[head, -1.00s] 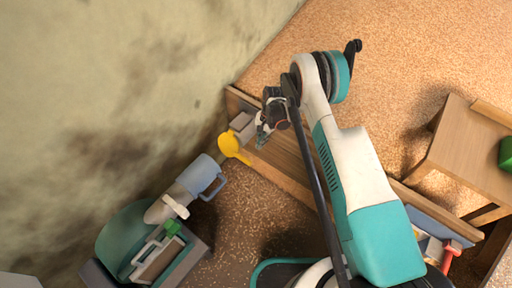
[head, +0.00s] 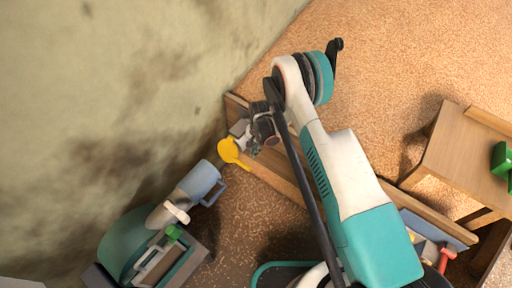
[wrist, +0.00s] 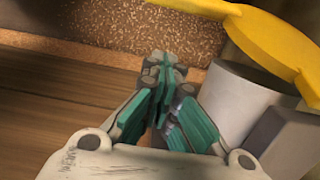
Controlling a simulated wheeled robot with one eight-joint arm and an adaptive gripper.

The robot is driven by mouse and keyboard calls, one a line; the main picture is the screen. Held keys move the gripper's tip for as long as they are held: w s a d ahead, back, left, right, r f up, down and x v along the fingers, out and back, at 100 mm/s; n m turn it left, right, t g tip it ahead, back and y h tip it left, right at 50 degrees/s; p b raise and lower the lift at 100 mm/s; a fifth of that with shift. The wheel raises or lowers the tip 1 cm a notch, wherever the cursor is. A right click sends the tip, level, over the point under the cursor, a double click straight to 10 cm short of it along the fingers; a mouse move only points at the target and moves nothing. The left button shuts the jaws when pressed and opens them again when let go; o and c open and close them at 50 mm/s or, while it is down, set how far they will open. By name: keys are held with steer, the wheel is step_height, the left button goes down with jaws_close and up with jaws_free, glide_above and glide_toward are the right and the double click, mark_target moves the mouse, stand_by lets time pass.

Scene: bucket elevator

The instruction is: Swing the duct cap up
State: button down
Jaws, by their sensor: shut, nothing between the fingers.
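The duct cap looks to be the yellow round piece (head: 230,150) near the wall, left of my gripper (head: 252,148) in the head view. In the wrist view the yellow piece (wrist: 265,38) crosses the top right, tilted, with a tab on its edge. It lies above a pale grey cylinder (wrist: 235,105), which looks like the duct. My gripper (wrist: 160,70) is shut and empty. Its fingertips are left of the grey cylinder and below the yellow piece, apparently apart from both. In the head view my arm partly hides the fingers.
A wooden board (head: 275,175) runs beneath my gripper. A blue-grey bucket with a handle (head: 201,181) and a teal machine (head: 125,240) stand lower left along the stained wall (head: 120,80). A wooden table (head: 465,155) with a green object is at right.

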mark_target(234, 155)
steer(key=s+a+b, duration=0.1)
steer(key=s+a+f+b, duration=0.1)
steer(key=s, duration=0.1)
steer(key=shift+s+a+f, duration=0.15)
